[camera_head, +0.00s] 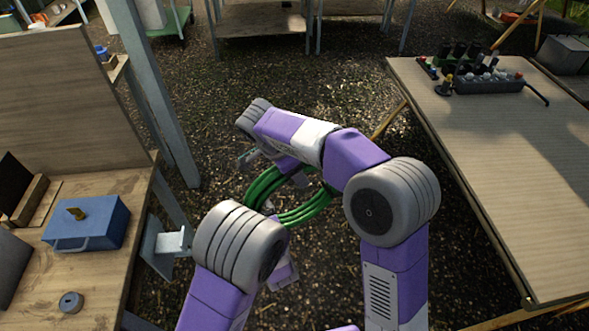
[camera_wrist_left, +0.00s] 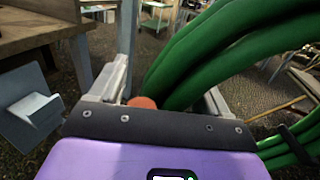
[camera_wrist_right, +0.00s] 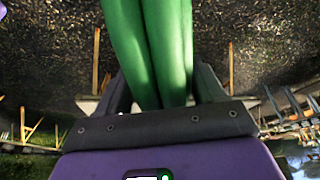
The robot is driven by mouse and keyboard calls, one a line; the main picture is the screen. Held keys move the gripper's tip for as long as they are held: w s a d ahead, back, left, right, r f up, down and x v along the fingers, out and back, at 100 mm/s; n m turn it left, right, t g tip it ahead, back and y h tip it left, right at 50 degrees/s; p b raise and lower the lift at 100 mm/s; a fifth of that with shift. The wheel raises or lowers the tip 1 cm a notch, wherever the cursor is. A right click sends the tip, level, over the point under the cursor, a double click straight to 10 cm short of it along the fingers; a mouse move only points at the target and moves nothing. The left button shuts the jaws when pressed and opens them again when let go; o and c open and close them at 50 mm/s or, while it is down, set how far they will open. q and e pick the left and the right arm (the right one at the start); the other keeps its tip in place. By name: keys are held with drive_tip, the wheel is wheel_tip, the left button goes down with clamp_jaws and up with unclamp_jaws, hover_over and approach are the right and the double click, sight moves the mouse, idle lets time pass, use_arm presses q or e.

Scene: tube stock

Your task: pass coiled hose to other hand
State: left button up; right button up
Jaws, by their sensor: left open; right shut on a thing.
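A coil of green hose (camera_head: 264,186) hangs between my two arms in the head view. My right gripper (camera_wrist_right: 160,92) is shut on it: the green strands run between its fingers in the right wrist view. In the left wrist view my left gripper (camera_wrist_left: 160,95) is open, with thick green strands (camera_wrist_left: 205,50) passing through the space between its spread fingers. A small orange piece (camera_wrist_left: 142,102) shows by its left finger. A dark band wraps strands at the right. In the head view my arm links hide much of both grippers and part of the coil.
A wooden bench with a blue box (camera_head: 88,224) and a grey ring stands at left, a metal bracket (camera_head: 165,243) at its edge. A table (camera_head: 500,165) at right carries a dark rack (camera_head: 488,86). Gravel floor lies open between them.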

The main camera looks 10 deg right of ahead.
use_arm(q)
drive_tip(key=v, duration=1.2)
drive_tip(key=s+a+f+n+g+y, duration=0.2)
drive_tip(key=a+f+n+g+y, duration=0.1)
drive_tip(key=a+f+n+g, duration=0.3)
drive_tip(key=s+a+f+n+g+y, duration=0.2)
drive_tip(key=a+f+n+g, duration=0.1)
drive_tip(key=a+f+g, duration=0.4)
drive_tip(key=s+d+f+n+g+h, duration=0.1)
drive_tip(key=s+f+n+g+h, duration=0.7)
drive_tip(key=s+f+n+g, duration=0.4)
drive_tip(key=w+d+f+n+t+h, duration=0.1)
drive_tip(key=w+n+t+h, duration=0.4)
drive_tip(key=n, duration=1)
drive_tip(key=w+f+t, duration=0.1)
drive_tip(key=t, duration=0.2)
drive_tip(key=shift+d+h, duration=0.25)
drive_tip(key=shift+h, duration=0.05)
